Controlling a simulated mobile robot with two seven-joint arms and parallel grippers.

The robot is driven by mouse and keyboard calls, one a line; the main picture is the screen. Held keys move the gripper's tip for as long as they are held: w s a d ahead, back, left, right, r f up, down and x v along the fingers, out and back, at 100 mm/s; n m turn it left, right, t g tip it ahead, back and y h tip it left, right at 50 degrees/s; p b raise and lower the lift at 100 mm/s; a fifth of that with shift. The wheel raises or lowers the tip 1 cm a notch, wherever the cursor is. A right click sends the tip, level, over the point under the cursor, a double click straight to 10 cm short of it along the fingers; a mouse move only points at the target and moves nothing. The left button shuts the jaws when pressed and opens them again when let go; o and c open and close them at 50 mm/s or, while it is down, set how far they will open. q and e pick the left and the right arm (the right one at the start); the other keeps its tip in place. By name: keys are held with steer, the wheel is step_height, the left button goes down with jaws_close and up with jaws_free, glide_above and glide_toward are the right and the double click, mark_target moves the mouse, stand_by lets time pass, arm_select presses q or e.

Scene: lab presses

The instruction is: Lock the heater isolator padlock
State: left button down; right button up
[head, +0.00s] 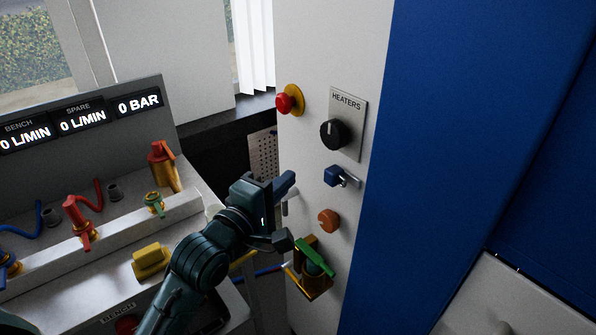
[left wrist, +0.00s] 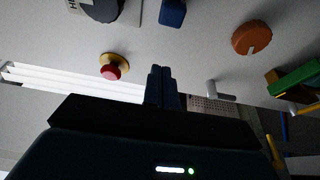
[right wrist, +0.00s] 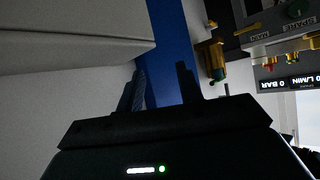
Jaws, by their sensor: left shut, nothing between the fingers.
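The padlock (head: 334,177) is a small blue block with a silvery metal bar at its right, on the pale cabinet face below the heater isolator. I cannot tell whether its shackle is closed. It also shows at the top of the left wrist view (left wrist: 172,13). The isolator is a black knob (head: 334,134) on a grey HEATERS plate (head: 347,103). My left gripper (head: 287,181) is shut and empty, left of the padlock and apart from it in the picture. Its closed fingers show in the left wrist view (left wrist: 161,84). My right gripper (right wrist: 162,88) is open and empty.
A red emergency button (head: 285,103) sits upper left of the isolator. An orange knob (head: 329,220) and a green-handled brass valve (head: 314,262) sit below the padlock. The bench panel (head: 110,103) with taps is at left. A blue panel (head: 450,130) stands at right.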

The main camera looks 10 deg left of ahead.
steer(key=shift+w+f, duration=0.1)
steer(key=shift+r, duration=0.3)
arm_select(q)
steer(key=v, duration=0.4)
steer(key=shift+a, duration=0.1)
steer(key=shift+f, duration=0.1)
arm_select(e)
steer(key=shift+s+a+f, duration=0.1)
steer(key=shift+s+f, duration=0.1)
steer(key=shift+s, duration=0.05)
